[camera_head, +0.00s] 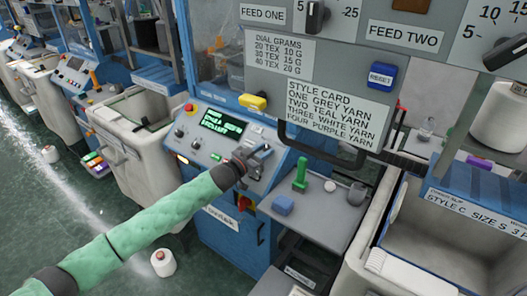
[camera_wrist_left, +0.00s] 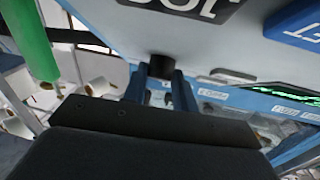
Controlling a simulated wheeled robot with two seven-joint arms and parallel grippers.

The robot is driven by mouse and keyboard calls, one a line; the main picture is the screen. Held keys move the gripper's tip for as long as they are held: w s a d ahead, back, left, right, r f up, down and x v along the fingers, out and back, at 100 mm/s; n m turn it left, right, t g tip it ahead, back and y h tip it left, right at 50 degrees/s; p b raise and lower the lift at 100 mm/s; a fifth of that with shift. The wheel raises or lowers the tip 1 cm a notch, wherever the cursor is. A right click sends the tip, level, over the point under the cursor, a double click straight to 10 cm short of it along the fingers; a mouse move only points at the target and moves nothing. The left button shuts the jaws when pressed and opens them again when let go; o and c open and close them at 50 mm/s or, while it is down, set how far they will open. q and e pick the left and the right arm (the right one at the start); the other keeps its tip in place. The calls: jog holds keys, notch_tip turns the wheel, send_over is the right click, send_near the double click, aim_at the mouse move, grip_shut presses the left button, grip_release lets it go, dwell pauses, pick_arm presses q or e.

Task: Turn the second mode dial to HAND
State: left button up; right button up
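The blue machine's control panel (camera_head: 222,136) carries a lit green-text display, lamps and small dark knobs. My left arm, in a green sleeve, reaches in from the left. My left gripper (camera_head: 262,156) is at the panel's right part, right of and below the display, and covers what is there. In the left wrist view, a dark round knob (camera_wrist_left: 161,66) shows at the tips of my left gripper (camera_wrist_left: 161,76). One finger lies on each side of it; whether they touch it is unclear. The dial's setting cannot be read. My right gripper is out of view.
A grey shelf (camera_head: 322,214) right of the panel holds a green-handled tool (camera_head: 300,174), a blue block (camera_head: 282,205) and small items. A dark bar handle (camera_head: 320,152) hangs above it. White yarn cones (camera_head: 163,262) stand on the floor at left.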

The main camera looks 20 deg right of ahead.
pick_arm(q)
jog(key=shift+w+m+g, duration=0.1)
jog(key=shift+m+g, duration=0.3)
jog(key=shift+m, duration=0.1)
jog(key=shift+w+r+m+g+h, duration=0.15)
jog(key=shift+m+g+h, duration=0.25)
jog(key=shift+m+g, duration=0.2)
jog(key=shift+w+a+m+g, duration=0.1)
jog(key=shift+m+g, duration=1.8)
jog(key=shift+m, duration=0.3)
jog(key=m+g, duration=0.3)
jog(key=m, duration=0.1)
jog(key=shift+w+y+b, duration=0.2)
jog(key=shift+y+b, duration=0.1)
jog(key=shift+b, duration=0.1)
jog(key=shift+m+g+b, duration=0.35)
jog(key=shift+m+g, duration=0.55)
jog(key=shift+m, duration=0.1)
jog(key=shift+w+r+m+g+y+b, duration=0.15)
jog(key=shift+m+g+y+b, duration=0.35)
jog(key=shift+m+g+y, duration=0.65)
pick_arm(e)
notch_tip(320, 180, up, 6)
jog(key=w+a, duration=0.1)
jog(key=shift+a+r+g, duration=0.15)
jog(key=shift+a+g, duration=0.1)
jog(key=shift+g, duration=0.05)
pick_arm(q)
jog(key=shift+t, duration=0.25)
